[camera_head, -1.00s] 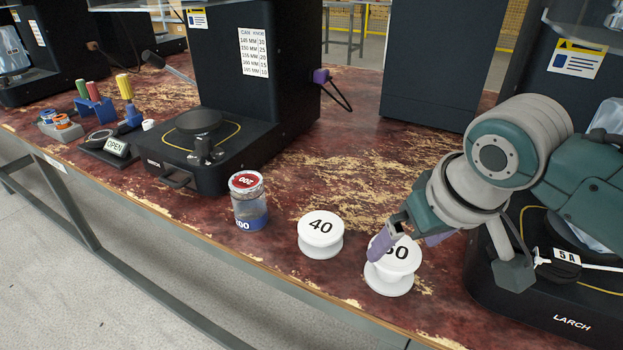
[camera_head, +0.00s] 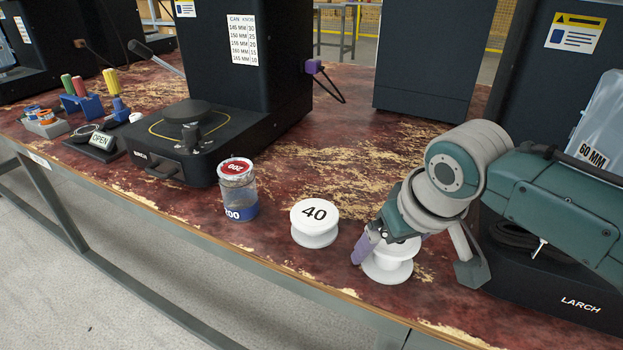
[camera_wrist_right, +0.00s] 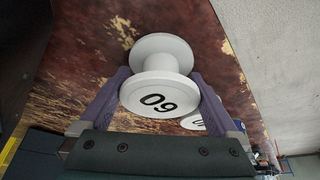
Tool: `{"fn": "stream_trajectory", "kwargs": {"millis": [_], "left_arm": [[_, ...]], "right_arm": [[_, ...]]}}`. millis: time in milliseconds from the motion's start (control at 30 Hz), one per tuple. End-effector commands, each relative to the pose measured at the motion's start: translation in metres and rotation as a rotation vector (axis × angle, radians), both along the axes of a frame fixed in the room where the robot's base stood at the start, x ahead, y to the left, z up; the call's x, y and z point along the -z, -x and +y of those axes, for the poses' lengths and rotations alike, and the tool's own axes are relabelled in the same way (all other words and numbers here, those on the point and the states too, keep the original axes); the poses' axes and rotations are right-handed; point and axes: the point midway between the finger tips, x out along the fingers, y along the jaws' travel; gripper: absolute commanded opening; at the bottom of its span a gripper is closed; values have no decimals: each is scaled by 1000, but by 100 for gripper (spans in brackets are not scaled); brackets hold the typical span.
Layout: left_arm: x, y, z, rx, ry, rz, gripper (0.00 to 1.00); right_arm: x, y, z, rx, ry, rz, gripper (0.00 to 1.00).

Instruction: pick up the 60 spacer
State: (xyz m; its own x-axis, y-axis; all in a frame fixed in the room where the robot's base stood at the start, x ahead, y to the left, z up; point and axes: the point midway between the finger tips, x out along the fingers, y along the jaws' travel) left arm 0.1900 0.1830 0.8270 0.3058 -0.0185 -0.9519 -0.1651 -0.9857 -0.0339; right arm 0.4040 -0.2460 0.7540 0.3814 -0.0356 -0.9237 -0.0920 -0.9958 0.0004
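The 60 spacer (camera_head: 388,266) is a white spool standing upright near the table's front edge, its top mostly hidden by my right gripper (camera_head: 378,246) in the head view. In the right wrist view the spacer (camera_wrist_right: 157,93) shows its "60" face between the two purple fingers of my right gripper (camera_wrist_right: 158,82). The fingers are spread, one on each side of the face flange; I cannot tell whether they touch it. The spacer still rests on the table. My left gripper is not in view.
A white 40 spacer (camera_head: 314,223) stands just left. A jar with a red lid (camera_head: 238,190) stands further left. Worn red tabletop lies clear behind the spacers.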

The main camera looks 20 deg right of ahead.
Motion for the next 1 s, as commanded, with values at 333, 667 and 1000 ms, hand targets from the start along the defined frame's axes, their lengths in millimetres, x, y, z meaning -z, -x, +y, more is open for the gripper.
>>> {"fn": "stream_trajectory", "kwargs": {"millis": [333, 667, 1000], "left_arm": [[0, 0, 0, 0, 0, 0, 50], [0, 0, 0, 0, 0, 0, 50], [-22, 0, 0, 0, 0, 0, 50]], "right_arm": [[0, 0, 0, 0, 0, 0, 43], [-1, 0, 0, 0, 0, -1, 33], [-44, -1, 0, 0, -1, -4, 33]]}}
